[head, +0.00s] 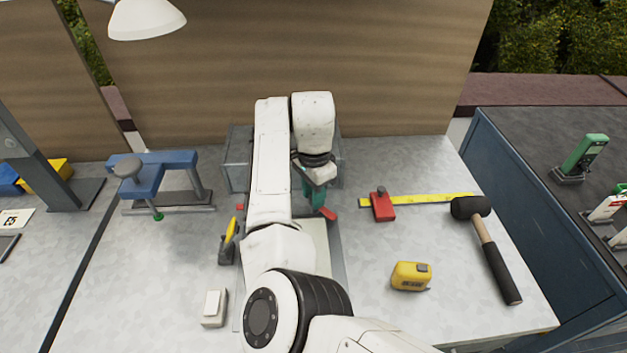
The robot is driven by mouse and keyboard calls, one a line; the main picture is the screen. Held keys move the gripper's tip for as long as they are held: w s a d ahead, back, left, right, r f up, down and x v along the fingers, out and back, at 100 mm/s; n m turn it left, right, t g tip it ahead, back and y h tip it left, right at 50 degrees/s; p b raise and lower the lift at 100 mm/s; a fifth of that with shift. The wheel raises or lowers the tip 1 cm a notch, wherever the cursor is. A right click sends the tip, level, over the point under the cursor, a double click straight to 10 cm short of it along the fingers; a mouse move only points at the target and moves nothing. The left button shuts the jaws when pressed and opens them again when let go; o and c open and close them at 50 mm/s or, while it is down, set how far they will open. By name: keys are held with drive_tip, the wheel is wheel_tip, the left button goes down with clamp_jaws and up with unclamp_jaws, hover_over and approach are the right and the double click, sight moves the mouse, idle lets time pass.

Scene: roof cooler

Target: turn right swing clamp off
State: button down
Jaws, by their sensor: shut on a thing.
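My gripper (317,203) points down behind my arm, near the middle of the bench. Its green fingers are shut on a small red handle (329,213), which sticks out at their lower right. This looks like the right swing clamp; its base and the rest of it are hidden by my gripper and arm. Another clamp-like piece with a yellow handle (231,230) stands to the left of my arm, its handle upright and slightly tilted. A pale plate (316,240) lies between them, partly covered by my arm.
A grey metal box (237,172) stands behind my arm. To the right lie a red block (382,206), yellow strip (430,199), tape measure (411,276) and mallet (487,245). A blue vise-like tool (155,175) stands left; a white switch box (214,308) sits in front.

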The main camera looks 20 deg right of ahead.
drive_tip(key=n+p, duration=0.5)
drive_tip(key=shift+s+r+n, duration=0.1)
drive_tip(key=shift+r+n, duration=0.1)
drive_tip(key=shift+n, duration=0.1)
drive_tip(key=shift+f+n+p, duration=0.15)
drive_tip(key=shift+n+p, duration=1.6)
drive_tip(key=shift+n, duration=0.35)
drive_tip(key=c, duration=0.8)
unclamp_jaws()
drive_tip(key=shift+c, duration=0.2)
wheel_tip(320, 180, up, 11)
drive_tip(key=b, duration=0.1)
drive_tip(key=shift+f, duration=0.15)
